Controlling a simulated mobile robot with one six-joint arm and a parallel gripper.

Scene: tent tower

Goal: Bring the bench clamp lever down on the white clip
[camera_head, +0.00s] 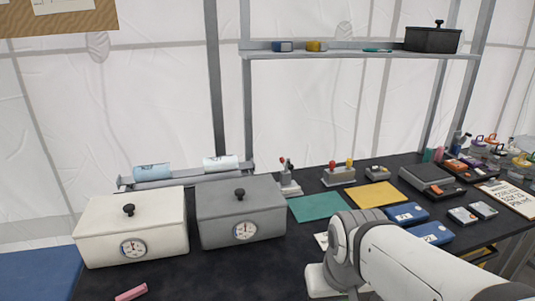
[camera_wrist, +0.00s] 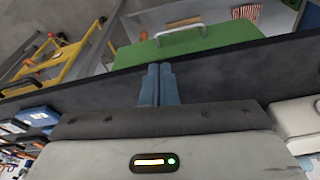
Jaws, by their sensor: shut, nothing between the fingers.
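My gripper (camera_wrist: 158,68) shows in the wrist view as two blue-grey fingers. They are pressed together with nothing between them, in front of a dark band that looks like the bench edge. In the head view my arm reaches in from the lower right, and the fingers are hidden there. I cannot make out the bench clamp, its lever or the white clip for certain in either view. Small pale pieces (camera_head: 463,215) lie at the right of the dark bench (camera_head: 225,272), too small to identify.
A white lidded box (camera_head: 165,230) and a grey lidded box (camera_head: 265,212) stand at the bench's left. Blue boxes (camera_head: 431,233) lie near my arm. A shelf (camera_head: 350,55) hangs behind. In the wrist view a green case (camera_wrist: 205,42) and yellow frame (camera_wrist: 75,62) lie beyond the dark band.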

